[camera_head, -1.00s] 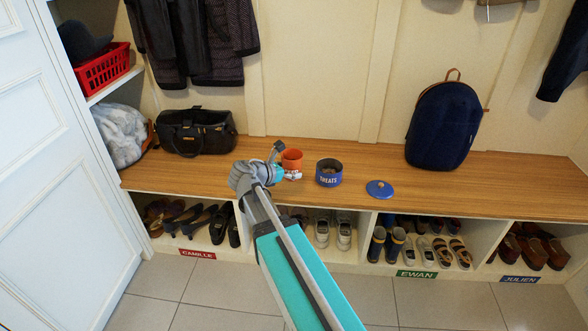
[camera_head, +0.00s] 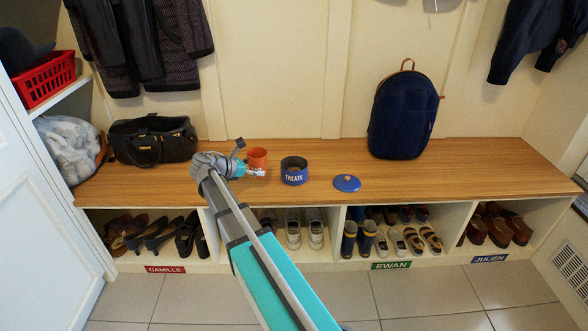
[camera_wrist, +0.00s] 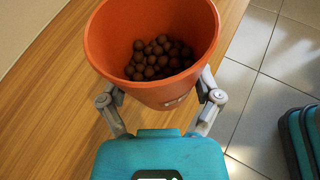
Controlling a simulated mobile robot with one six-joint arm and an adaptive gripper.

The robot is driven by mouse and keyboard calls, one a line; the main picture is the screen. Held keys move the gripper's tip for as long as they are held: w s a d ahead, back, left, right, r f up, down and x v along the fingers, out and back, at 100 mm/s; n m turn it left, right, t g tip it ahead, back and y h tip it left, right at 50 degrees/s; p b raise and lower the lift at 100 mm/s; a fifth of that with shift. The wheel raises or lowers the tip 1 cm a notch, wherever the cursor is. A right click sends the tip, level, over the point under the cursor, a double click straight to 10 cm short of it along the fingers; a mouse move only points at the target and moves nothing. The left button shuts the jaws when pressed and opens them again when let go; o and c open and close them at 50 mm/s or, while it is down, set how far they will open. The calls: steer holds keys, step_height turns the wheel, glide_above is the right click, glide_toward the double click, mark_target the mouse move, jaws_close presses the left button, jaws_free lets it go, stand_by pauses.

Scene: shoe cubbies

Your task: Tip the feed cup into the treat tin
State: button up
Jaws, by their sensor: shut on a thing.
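The orange feed cup (camera_head: 257,157) is upright, left of the treat tin. My gripper (camera_head: 256,172) is shut on the cup, its fingers on either side of it in the wrist view. There the cup (camera_wrist: 118,50) holds many round brown pellets (camera_wrist: 158,58). Whether the cup touches the bench or hangs just above it, I cannot tell.
The wooden bench (camera_head: 460,170) is clear right of the lid. A dark blue backpack (camera_head: 403,115) stands at the back right. A black bag (camera_head: 152,142) sits at the left. Shoes fill the cubbies below, and coats hang above.

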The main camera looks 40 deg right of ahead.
steer(key=w+d+f+m+g+b, duration=0.1)
steer(key=w+f+b, duration=0.1)
steer(key=w+d+f+m+g+b, duration=0.1)
steer(key=w+d+f+m+g, duration=0.1)
steer(key=w, duration=0.1)
steer(key=w+d+f+m+g+y+b, duration=0.1)
steer(key=w+d+f+g+b, duration=0.1)
steer(key=w, duration=0.1)
steer(key=shift+w+b, duration=0.2)
steer(key=shift+b, duration=0.15)
steer(key=shift+w+d+f+m+g+b, duration=0.5)
steer(key=shift+w+f+m+g+b, duration=0.05)
steer(key=shift+w+m+g, duration=0.25)
steer(key=shift+s+r+y, duration=0.1)
steer(key=shift+r+y, duration=0.05)
steer(key=shift+y, duration=0.15)
